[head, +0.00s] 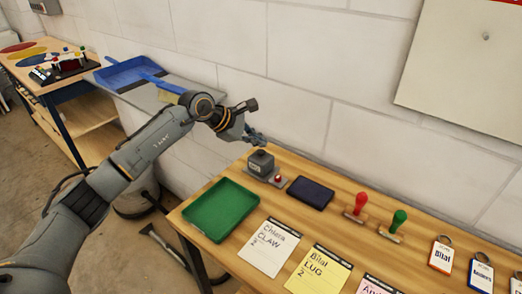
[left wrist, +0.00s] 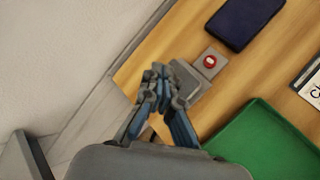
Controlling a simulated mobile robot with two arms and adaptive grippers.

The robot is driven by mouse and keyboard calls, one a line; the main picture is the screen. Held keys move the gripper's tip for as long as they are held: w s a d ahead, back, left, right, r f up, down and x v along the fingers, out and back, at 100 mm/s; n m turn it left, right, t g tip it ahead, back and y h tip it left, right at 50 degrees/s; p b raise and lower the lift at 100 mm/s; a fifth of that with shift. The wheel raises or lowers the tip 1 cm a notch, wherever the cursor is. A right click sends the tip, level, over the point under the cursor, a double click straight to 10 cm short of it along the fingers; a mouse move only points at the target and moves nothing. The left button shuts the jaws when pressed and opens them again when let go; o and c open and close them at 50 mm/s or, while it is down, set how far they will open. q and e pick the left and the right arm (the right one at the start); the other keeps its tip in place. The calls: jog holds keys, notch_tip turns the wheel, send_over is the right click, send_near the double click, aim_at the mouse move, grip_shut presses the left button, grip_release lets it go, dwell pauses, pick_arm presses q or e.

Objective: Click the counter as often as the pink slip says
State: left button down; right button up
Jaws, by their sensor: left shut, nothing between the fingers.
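The counter (head: 261,164) is a dark grey block on a light grey base with a small red button (head: 278,178) beside it. It stands at the back of the bench, and in the left wrist view (left wrist: 190,82) the fingers partly hide it. My left gripper (head: 260,142) is shut and empty, just above the counter's top; I cannot tell whether it touches. Its fingertips (left wrist: 158,72) also show in the left wrist view. The pink slip (head: 376,287) is cut off by the bottom edge, so its number is hidden. My right gripper is out of view.
A green tray (head: 222,209), a dark blue pad (head: 311,193), and red (head: 358,205) and green (head: 396,224) stamps stand nearby. White (head: 270,246) and yellow (head: 318,273) slips lie in front. Key tags (head: 441,254) lie right. The wall is close behind.

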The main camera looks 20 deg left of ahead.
aim_at(258, 152)
pick_arm(q)
notch_tip(258, 152, up, 6)
jog(key=shift+p, duration=1.25)
